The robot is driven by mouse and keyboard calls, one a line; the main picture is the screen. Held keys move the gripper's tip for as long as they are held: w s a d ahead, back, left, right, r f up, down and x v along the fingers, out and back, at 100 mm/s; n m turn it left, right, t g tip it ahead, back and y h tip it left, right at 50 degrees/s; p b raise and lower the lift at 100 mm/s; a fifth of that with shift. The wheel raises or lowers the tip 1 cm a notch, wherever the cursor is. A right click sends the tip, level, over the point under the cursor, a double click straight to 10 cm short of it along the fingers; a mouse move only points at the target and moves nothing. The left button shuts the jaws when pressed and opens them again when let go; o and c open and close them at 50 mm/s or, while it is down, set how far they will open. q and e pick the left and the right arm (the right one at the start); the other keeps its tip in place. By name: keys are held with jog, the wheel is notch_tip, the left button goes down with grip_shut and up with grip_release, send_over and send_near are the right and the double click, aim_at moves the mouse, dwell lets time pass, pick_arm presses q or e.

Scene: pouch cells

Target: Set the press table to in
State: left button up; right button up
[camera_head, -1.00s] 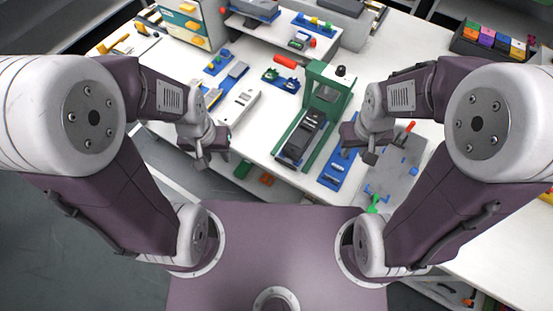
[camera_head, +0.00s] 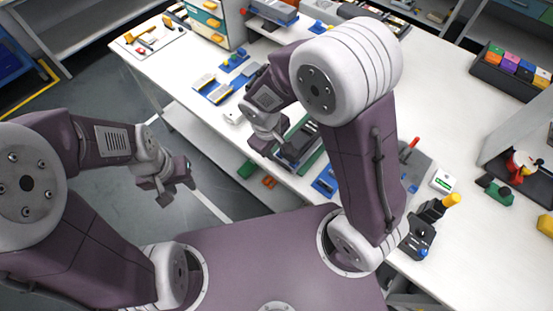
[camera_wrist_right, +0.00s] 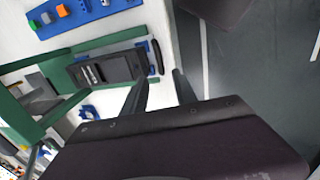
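The green press (camera_wrist_right: 60,75) shows in the right wrist view. Its dark press table (camera_wrist_right: 108,68) sticks out of the frame toward the table's front edge, with a black bar handle (camera_wrist_right: 156,57) at its outer end. In the head view my right arm hides most of the press; part of the press table (camera_head: 303,147) shows beside my right gripper (camera_head: 281,147). In the wrist view my right gripper (camera_wrist_right: 160,82) is open, its two fingers apart just off the handle with nothing between them. My left gripper (camera_head: 175,188) hangs over the floor; its fingers are unclear.
A blue fixture (camera_head: 325,183) lies right of the press. Blue stands (camera_head: 212,87) and a drawer unit (camera_head: 216,22) are at the left. A dark bin of coloured blocks (camera_head: 512,72) is at the far right. Floor lies past the worktable's front edge.

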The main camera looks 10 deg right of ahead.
aim_at(279, 162)
jog(key=f, duration=0.3)
jog(key=d+f+b, duration=0.1)
jog(key=f, duration=0.1)
jog(key=w+f, duration=0.1)
jog(key=f, duration=0.2)
jog(key=shift+d+f+b, duration=0.25)
jog(key=shift+f+b, duration=0.1)
jog(key=shift+s, duration=0.1)
grip_shut()
dwell(0.8)
